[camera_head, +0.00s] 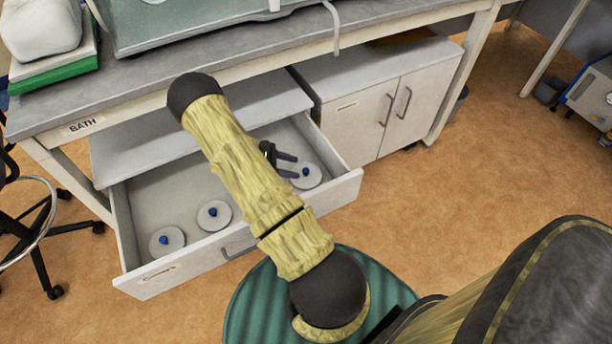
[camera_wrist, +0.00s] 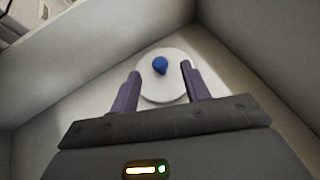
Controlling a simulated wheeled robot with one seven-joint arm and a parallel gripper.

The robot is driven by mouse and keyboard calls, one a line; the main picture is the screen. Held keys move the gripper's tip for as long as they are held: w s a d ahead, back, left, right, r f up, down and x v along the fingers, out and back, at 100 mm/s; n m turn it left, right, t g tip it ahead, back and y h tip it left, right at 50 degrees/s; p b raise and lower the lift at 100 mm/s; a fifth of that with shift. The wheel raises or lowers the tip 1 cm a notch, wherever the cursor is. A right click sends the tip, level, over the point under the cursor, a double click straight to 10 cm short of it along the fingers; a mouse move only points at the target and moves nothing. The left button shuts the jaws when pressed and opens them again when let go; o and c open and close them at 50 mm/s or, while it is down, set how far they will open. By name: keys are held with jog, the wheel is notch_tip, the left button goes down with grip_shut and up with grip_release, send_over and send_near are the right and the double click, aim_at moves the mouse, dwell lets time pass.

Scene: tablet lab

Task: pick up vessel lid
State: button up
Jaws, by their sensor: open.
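A vessel lid (camera_head: 307,176), a pale round disc with a blue knob, lies at the right end of the open drawer. In the wrist view the lid (camera_wrist: 163,88) lies flat near a corner of the drawer, its blue knob (camera_wrist: 160,66) upright. My gripper (camera_head: 293,165) is just left of this lid in the head view, inside the drawer. In the wrist view my gripper (camera_wrist: 162,80) is open and empty, with its fingers either side of the knob in the picture. Two similar lids (camera_head: 213,215) and (camera_head: 167,241) lie in the left part of the drawer.
The drawer (camera_head: 345,188) is pulled out under the bench (camera_head: 60,112), and its walls rise close around my gripper. A closed cabinet (camera_head: 365,125) stands to the right. My arm hides the drawer's middle.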

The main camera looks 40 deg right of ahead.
aim_at(305, 170)
jog(key=x, duration=0.4)
jog(key=shift+d+f+b, duration=0.1)
jog(key=shift+f+b, duration=0.05)
jog(key=shift+b, duration=0.2)
grip_shut()
